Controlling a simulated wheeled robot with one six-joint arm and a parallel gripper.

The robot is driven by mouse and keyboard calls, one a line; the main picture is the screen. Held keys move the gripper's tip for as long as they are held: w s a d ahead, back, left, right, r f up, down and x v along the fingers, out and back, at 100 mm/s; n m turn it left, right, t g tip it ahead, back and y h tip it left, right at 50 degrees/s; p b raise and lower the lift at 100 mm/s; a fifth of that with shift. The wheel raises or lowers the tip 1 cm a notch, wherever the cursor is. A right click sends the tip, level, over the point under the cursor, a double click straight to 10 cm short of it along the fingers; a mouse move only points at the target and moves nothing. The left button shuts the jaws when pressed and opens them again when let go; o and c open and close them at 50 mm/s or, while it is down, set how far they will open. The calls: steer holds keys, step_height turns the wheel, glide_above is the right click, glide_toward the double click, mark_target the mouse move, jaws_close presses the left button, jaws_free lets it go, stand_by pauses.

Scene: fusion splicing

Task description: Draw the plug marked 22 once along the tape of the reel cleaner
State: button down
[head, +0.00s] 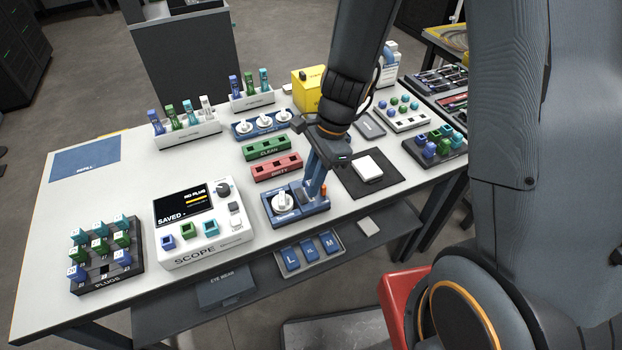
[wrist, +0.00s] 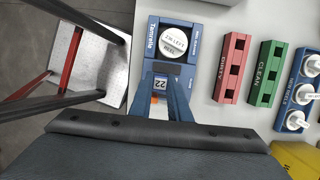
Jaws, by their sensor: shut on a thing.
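The reel cleaner (head: 283,220) is a blue box with a round white reel on top, at the front middle of the table. In the wrist view the reel cleaner (wrist: 154,50) shows the reel and a dark area below it. My gripper (wrist: 166,100) points down over the cleaner's near part and is shut on the plug marked 22 (wrist: 160,84). The number on the plug's top is readable between the blue fingers. In the head view my gripper (head: 315,188) is at the cleaner's right end. The plug and the tape are hidden there, so I cannot tell whether they touch.
The plug rack (head: 106,279) at the left has an empty slot. The scope (head: 203,230) reads "NO PLUG" and "SAVED". The red DIRTY holder (head: 276,170) and green CLEAN holder (head: 265,149) lie behind the cleaner. A dark mat (head: 388,186) with a white block is at its right.

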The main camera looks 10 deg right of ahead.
steer(key=shift+s+d, duration=0.1)
steer(key=shift+s, duration=0.15)
steer(key=shift+r, duration=0.15)
steer(key=shift+r+p, duration=2.1)
steer(key=shift+p, duration=0.4)
